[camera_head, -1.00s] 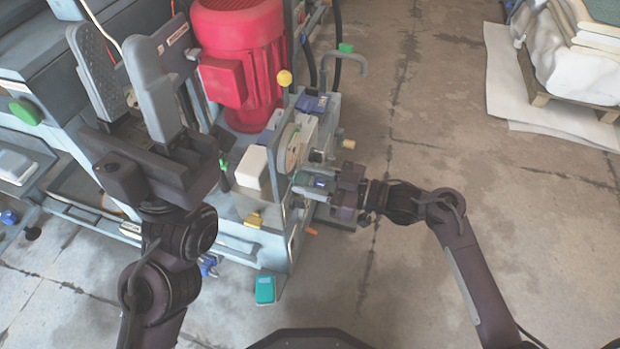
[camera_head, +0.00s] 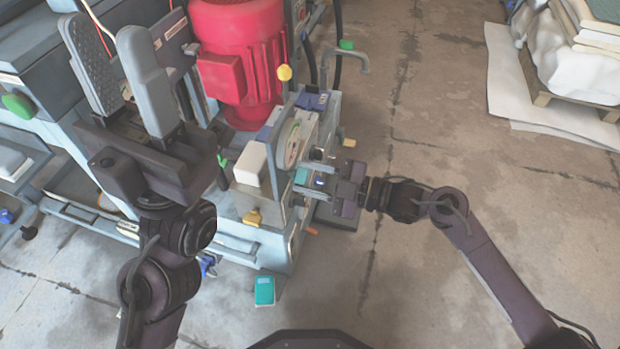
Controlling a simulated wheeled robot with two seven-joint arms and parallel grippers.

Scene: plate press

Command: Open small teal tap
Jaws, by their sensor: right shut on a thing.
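The small teal tap (camera_head: 301,176) shows as a little teal patch on the right side of the machine, below the round dial (camera_head: 288,145). My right gripper (camera_head: 312,178) reaches in from the right, with its fingers around the teal part and shut on it; the fingers hide much of the tap, so its angle cannot be told. My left gripper (camera_head: 118,70) is raised at the upper left, close to the camera. Its two fingers stand apart with nothing between them.
A red motor (camera_head: 238,60) stands on the machine behind the dial. A yellow knob (camera_head: 284,73), a green handle (camera_head: 346,45) and a teal pedal (camera_head: 264,291) are near. A wrapped pallet (camera_head: 575,60) stands at the upper right.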

